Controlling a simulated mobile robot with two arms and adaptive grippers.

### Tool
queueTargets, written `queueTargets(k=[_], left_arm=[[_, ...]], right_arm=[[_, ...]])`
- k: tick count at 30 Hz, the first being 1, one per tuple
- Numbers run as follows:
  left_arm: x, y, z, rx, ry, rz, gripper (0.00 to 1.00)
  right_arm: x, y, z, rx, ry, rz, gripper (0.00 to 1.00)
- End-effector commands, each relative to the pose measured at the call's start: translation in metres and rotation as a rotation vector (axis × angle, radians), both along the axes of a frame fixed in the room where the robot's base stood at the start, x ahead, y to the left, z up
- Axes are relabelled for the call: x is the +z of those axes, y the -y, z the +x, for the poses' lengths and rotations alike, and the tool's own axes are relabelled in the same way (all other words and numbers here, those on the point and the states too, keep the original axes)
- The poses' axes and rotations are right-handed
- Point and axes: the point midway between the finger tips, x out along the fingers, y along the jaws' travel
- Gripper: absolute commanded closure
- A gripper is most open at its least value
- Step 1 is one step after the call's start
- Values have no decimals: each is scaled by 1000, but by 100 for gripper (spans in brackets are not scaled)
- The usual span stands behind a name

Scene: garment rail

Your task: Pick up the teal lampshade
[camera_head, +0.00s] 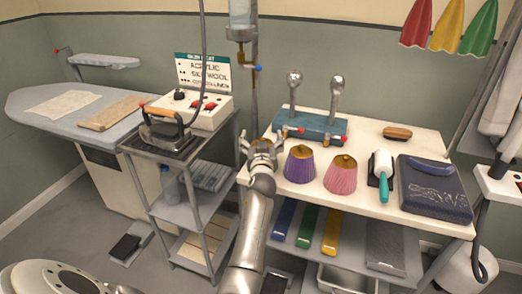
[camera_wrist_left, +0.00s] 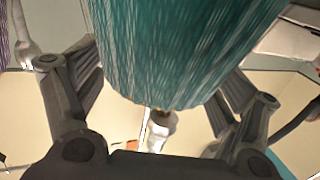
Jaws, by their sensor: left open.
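The teal lampshade (camera_wrist_left: 185,45) fills the upper middle of the left wrist view, with fine pale streaks and a rounded rim facing the camera. It stands between the two spread fingers of my left gripper, close to both; I cannot tell whether either touches it. In the head view my left gripper (camera_head: 261,144) is at the left edge of the white table, left of the purple lampshade (camera_head: 299,164). It hides nearly all of the teal lampshade there. A pink lampshade (camera_head: 341,174) stands further right. My right gripper is not in view.
On the white table (camera_head: 408,143) stand a lint roller (camera_head: 383,170), a dark blue case (camera_head: 434,188), a brush (camera_head: 397,133) and a blue block with two metal knobs (camera_head: 311,126). A cart with an iron (camera_head: 165,128) is to the left.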

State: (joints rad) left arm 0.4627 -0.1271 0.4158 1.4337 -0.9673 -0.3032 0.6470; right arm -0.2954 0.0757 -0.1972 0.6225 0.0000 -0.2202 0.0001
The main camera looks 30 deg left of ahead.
Motion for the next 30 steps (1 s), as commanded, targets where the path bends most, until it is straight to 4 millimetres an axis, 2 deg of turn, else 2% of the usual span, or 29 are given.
queueTargets(k=[2,10,16,25,30], left_arm=[[0,1,0,-2,1,-1,13],[0,1,0,-1,1,-1,48],[-1,1,0,-1,-1,-2,74],[1,0,0,-1,-1,-3,74],[12,0,0,-1,2,-1,74]], right_arm=[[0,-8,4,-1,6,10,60],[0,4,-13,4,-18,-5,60],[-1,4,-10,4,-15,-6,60],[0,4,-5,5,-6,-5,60],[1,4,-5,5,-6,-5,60]])
